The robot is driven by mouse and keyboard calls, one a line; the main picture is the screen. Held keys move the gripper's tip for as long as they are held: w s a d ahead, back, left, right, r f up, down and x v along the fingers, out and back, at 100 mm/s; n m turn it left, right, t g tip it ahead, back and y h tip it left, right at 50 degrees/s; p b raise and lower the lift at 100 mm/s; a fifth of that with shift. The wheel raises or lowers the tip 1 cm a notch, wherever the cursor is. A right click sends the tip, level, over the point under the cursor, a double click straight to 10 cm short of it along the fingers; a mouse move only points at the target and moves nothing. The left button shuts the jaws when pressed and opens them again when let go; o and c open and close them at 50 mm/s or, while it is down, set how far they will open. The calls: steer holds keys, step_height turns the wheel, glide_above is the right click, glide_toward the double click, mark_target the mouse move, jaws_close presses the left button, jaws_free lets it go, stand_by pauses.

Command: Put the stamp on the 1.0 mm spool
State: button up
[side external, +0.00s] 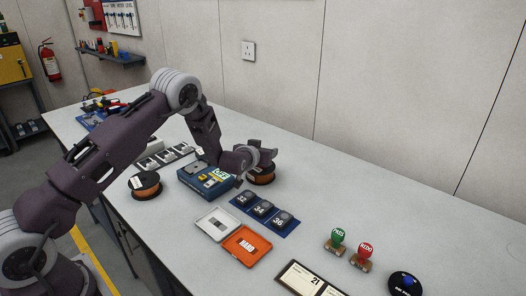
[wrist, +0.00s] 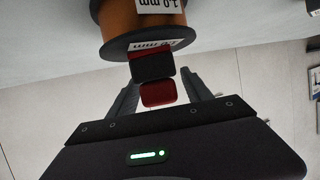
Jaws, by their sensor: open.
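The 1.0 mm spool (wrist: 125,22), copper-coloured with dark flanges and white labels, shows upside down in the wrist view. In the side view the spool (side external: 262,176) stands under my gripper (side external: 268,154). A small black and red block, which looks like the stamp (wrist: 153,68), is at the spool's upper flange and seems to rest on it. My gripper (wrist: 160,95) is open, with its grey fingers on either side of the block and gaps beside it. In the side view my gripper hides the block.
Another copper spool (side external: 145,185) stands to the left. Between them is a blue box (side external: 205,182). In front are a blue strip with several dark pucks (side external: 264,210), a grey tray (side external: 216,224) and an orange tray (side external: 247,245). Green (side external: 337,238) and red (side external: 364,252) knobbed stamps stand right.

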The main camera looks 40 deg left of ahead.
steer(key=shift+r, duration=0.1)
steer(key=shift+s+d+r, duration=0.15)
steer(key=shift+s, duration=0.15)
steer(key=s+d+r+m+g+h, duration=0.1)
steer(key=s+d+r+h, duration=0.1)
steer(key=s+d+r, duration=0.4)
steer(key=s+d+r+g+h, duration=0.1)
steer(key=s+d+r, duration=0.1)
steer(key=s+r, duration=0.65)
steer(key=s+d+r+m+g+h, duration=0.15)
steer(key=s+d+r, duration=0.3)
steer(key=s, duration=0.45)
steer(key=s+d+r+m+g, duration=0.1)
steer(key=s+d+m+g, duration=0.1)
steer(key=s, duration=2.2)
steer(key=shift+s+r+g+h, duration=0.3)
steer(key=shift+s+g+h, duration=0.15)
steer(key=shift+g, duration=0.3)
